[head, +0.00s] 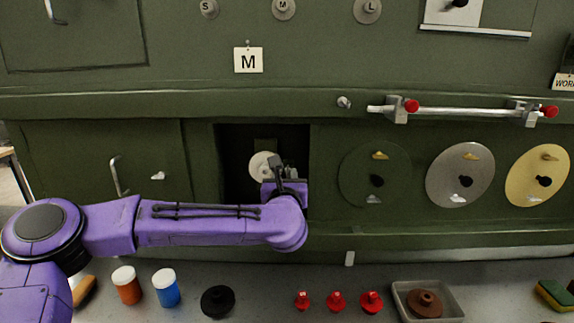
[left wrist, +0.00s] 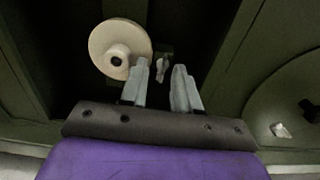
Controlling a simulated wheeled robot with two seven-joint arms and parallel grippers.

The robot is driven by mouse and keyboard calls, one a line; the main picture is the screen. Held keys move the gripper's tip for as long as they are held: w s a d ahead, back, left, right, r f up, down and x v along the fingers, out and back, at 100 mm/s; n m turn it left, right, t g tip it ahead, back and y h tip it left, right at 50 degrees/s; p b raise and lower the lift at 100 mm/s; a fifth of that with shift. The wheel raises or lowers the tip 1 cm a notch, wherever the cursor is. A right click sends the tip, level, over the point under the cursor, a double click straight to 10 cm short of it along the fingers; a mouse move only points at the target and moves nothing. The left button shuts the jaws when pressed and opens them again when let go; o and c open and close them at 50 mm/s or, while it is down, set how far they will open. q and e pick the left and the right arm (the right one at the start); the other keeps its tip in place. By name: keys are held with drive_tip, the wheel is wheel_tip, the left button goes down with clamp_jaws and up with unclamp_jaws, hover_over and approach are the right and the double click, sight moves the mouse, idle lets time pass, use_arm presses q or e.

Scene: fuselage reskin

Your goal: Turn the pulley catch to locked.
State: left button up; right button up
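The cream pulley (head: 262,166) sits inside a dark square recess in the green panel. It also shows in the left wrist view (left wrist: 107,40) as a round disc with a dark hub hole. A small pale piece that looks like the pulley catch (left wrist: 162,68) is to the right of the pulley; its lock setting cannot be read. My left gripper (head: 288,170) reaches into the recess opening, just right of the pulley. In the left wrist view its two fingers (left wrist: 161,78) are apart, with the small piece seen between their tips; contact cannot be told. My right gripper is not in view.
The recess walls (head: 309,150) are close around my left gripper. Three round discs (head: 460,175) are on the panel to the right. A metal rail with red knobs (head: 460,110) runs above them. Jars, red pieces and a grey tray (head: 455,308) stand on the counter below.

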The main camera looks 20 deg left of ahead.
sight(288, 175)
use_arm(q)
drive_tip(key=w, duration=0.1)
drive_tip(key=w+f, duration=0.1)
drive_tip(key=w, duration=0.1)
drive_tip(key=shift+a, duration=0.1)
drive_tip(key=shift+s+r, duration=0.2)
drive_tip(key=shift+s, duration=0.15)
drive_tip(key=shift+s+r, duration=0.15)
drive_tip(key=shift+s, duration=0.1)
drive_tip(key=shift+c, duration=0.9)
clamp_jaws()
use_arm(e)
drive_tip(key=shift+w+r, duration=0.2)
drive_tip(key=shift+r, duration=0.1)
